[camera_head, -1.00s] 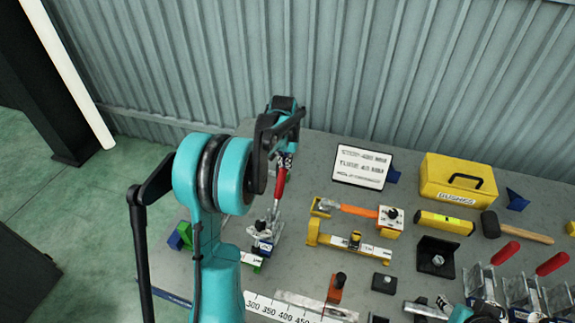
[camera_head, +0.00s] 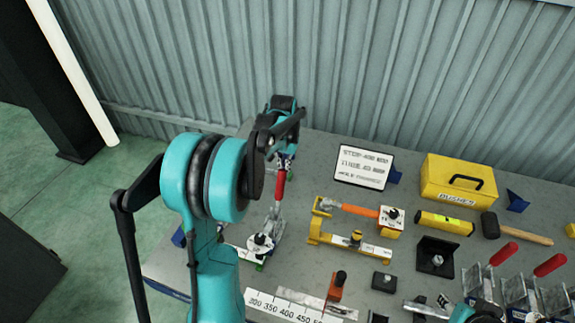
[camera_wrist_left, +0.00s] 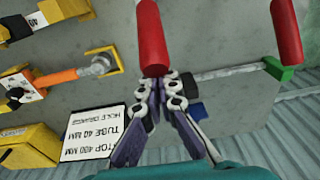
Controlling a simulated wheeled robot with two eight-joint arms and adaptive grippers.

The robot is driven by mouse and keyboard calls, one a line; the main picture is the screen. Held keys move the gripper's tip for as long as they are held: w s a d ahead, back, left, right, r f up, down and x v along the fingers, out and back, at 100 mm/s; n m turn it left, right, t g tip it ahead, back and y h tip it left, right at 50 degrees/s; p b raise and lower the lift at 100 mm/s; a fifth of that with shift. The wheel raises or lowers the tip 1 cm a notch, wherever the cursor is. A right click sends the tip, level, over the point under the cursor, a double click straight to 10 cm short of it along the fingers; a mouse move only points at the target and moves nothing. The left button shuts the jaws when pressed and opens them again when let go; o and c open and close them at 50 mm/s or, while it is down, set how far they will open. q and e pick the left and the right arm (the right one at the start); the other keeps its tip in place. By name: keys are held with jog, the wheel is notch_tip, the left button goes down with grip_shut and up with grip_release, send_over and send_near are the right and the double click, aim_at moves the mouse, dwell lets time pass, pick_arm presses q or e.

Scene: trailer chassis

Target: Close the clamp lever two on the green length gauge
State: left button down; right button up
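The green length gauge is mostly hidden behind my left arm in the head view; a small green part (camera_head: 260,266) shows below a metal toggle clamp (camera_head: 262,240). The clamp's red-handled lever (camera_head: 280,184) points toward the back wall. My left gripper (camera_head: 284,160) is at the handle's far end. In the left wrist view its fingertips (camera_wrist_left: 166,82) are close together at the end of a red handle (camera_wrist_left: 150,40); whether they touch it is unclear. A second red handle (camera_wrist_left: 287,30) and a green block (camera_wrist_left: 278,70) show at right. My right gripper (camera_head: 482,312) is mostly cut off at the lower right.
A sign card (camera_head: 362,167), a yellow box (camera_head: 458,182), a yellow gauge with an orange handle (camera_head: 350,241) and a mallet (camera_head: 520,230) occupy the bench. More red-handled clamps (camera_head: 505,253) stand at right. The corrugated wall (camera_head: 330,70) rises behind.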

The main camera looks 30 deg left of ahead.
aim_at(279, 183)
pick_arm(q)
jog(key=s, duration=0.2)
jog(key=s+d+f+g, duration=0.1)
jog(key=shift+f, duration=0.1)
jog(key=shift+s+d+r, duration=0.2)
jog(key=shift+s+r, duration=0.05)
jog(key=shift+s, duration=0.3)
jog(key=shift+s+d+r, duration=0.15)
jog(key=shift+s+r, duration=0.05)
jog(key=shift+s, duration=0.35)
jog(key=shift+a+f, duration=0.15)
jog(key=shift+a, duration=0.05)
jog(key=shift+w+a+p, duration=0.1)
jog(key=shift+a+p, duration=0.1)
jog(key=shift+p, duration=0.15)
jog(key=r+p, duration=0.3)
jog(key=r, duration=0.1)
jog(key=r+p, duration=0.3)
jog(key=r, duration=0.1)
jog(key=shift+w+d+r, duration=0.1)
jog(key=shift+w+r, duration=0.1)
jog(key=shift+r, duration=0.05)
